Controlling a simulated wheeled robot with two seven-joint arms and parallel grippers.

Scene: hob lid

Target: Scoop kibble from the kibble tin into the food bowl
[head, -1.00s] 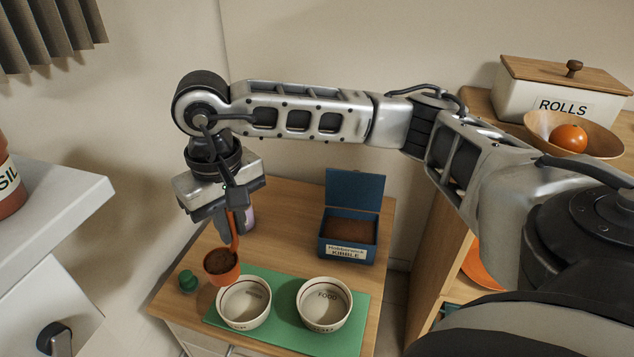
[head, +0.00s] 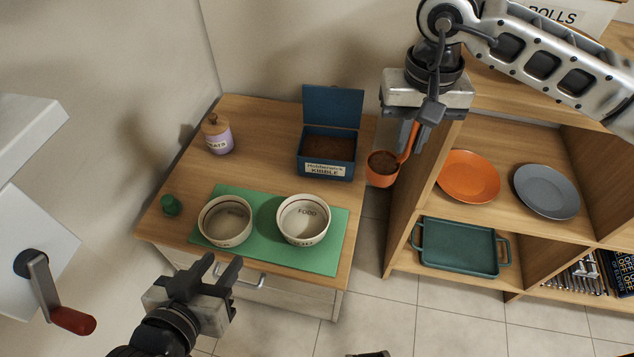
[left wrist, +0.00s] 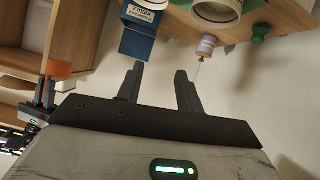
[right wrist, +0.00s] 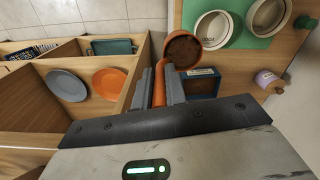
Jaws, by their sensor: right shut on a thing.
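My right gripper (head: 411,140) is shut on the upright handle of an orange scoop (head: 381,180). Brown kibble (head: 383,162) fills the scoop, which hangs level beside the table's right edge, right of the tin. The right wrist view shows the scoop (right wrist: 183,48) and handle too. The blue kibble tin (head: 325,173) stands with its lid up and brown kibble inside. My left gripper (head: 225,268) is open and empty in front of the table.
A second white bowl (head: 226,221) stands left of the food bowl on the mat. A lilac jar (head: 217,138) and a small green object (head: 171,205) are at the left. Right stands a shelf with an orange plate (head: 468,177), grey plate (head: 547,191) and green tray (head: 460,247).

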